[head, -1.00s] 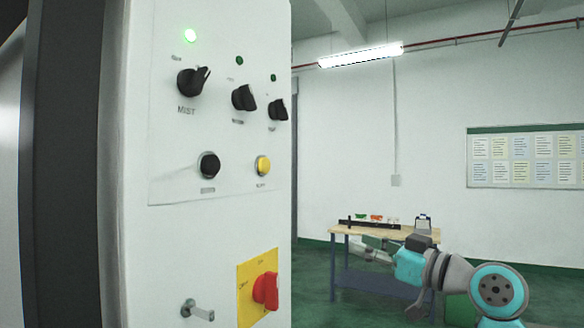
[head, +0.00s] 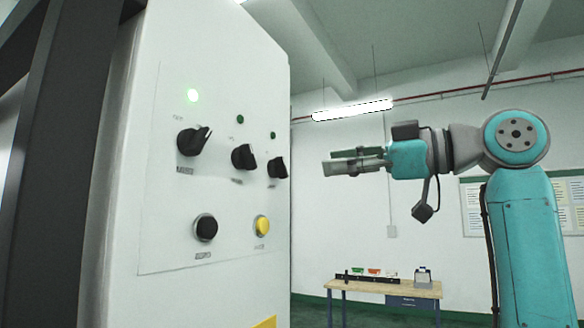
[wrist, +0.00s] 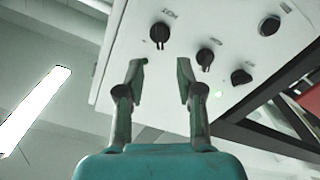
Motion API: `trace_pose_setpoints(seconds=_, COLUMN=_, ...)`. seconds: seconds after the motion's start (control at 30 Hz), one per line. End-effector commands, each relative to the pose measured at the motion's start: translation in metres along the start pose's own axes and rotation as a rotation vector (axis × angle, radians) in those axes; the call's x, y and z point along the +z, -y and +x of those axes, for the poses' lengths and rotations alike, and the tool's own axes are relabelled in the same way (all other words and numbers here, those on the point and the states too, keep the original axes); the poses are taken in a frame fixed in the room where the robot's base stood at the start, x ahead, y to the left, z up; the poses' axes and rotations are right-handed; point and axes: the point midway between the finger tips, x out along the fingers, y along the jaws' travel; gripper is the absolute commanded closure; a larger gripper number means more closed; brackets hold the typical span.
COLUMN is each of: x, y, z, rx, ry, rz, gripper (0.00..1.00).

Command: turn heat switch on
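A white control panel (head: 170,235) fills the left of the head view, with three black rotary knobs in a row. The left knob (head: 193,141) has a lit green lamp above it; the middle knob (head: 244,157) and right knob (head: 277,167) have dark lamps. The labels are too blurred to tell which knob is heat. My gripper (head: 328,161) is level, right of the panel, apart from it. In the wrist view my gripper (wrist: 161,66) is open and empty, its fingers below the leftmost knob (wrist: 160,34).
A black button (head: 205,228) and a yellow button (head: 262,226) sit below the knobs. A workbench (head: 420,289) with small items stands far behind. The space between the panel and my arm is free.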

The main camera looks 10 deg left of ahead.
Motion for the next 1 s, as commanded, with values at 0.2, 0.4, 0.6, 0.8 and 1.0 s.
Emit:
trace_pose_setpoints(seconds=0.2, x=0.000, y=0.001, z=0.040, rx=-0.002, ry=-0.001, rz=0.001, gripper=0.64)
trace_pose_setpoints(seconds=0.4, x=0.000, y=0.001, z=0.071, rx=-0.001, ry=-0.001, rz=0.001, gripper=0.64)
trace_pose_setpoints(seconds=0.6, x=0.000, y=0.000, z=0.087, rx=0.001, ry=-0.001, rz=0.001, gripper=0.64)
trace_pose_setpoints(seconds=0.8, x=0.000, y=0.000, z=0.091, rx=0.002, ry=0.000, rz=0.000, gripper=0.64)
trace_pose_setpoints(seconds=1.0, x=0.000, y=0.000, z=0.091, rx=0.002, ry=0.000, rz=0.000, gripper=0.76)
